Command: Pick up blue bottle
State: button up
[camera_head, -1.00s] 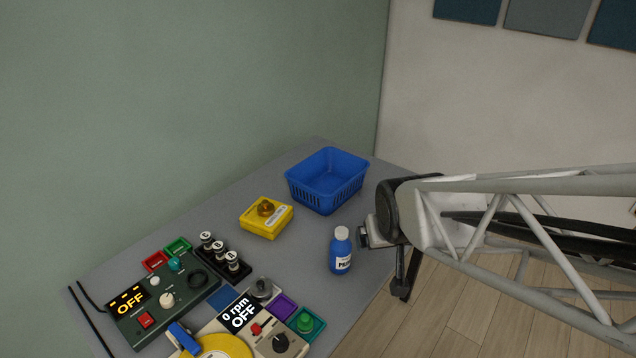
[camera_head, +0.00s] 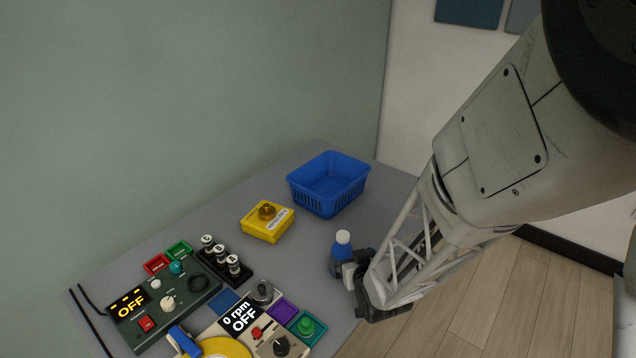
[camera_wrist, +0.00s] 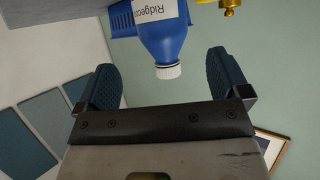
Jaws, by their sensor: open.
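The blue bottle (camera_head: 338,262) stands upright on the grey table, with a white cap and a white label. In the head view my gripper (camera_head: 348,270) is right beside it, covering its lower right side. In the wrist view the bottle (camera_wrist: 162,40) appears upside down, its cap toward the gripper base. My gripper (camera_wrist: 160,88) is open, with one dark ribbed finger at each side of the bottle's cap end. Gaps show between the fingers and the bottle; I cannot tell how far the body lies between the fingertips.
A blue basket (camera_head: 328,185) stands behind the bottle, and a yellow box with an amber knob (camera_head: 267,221) is to the left. A black holder with several small jars (camera_head: 222,262) and control panels (camera_head: 165,300) fill the near left. The table's right edge is close to my gripper.

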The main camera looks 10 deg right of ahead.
aim_at(346, 255)
jog(key=shift+a+f+t, duration=0.15)
jog(key=shift+f+t, duration=0.15)
jog(key=shift+f, duration=0.2)
jog(key=shift+w, duration=0.15)
jog(key=shift+x, duration=1.15)
jog(key=shift+w+f, duration=0.1)
jog(key=shift+x, duration=2.5)
jog(key=shift+a, duration=0.1)
jog(key=c, duration=1.2)
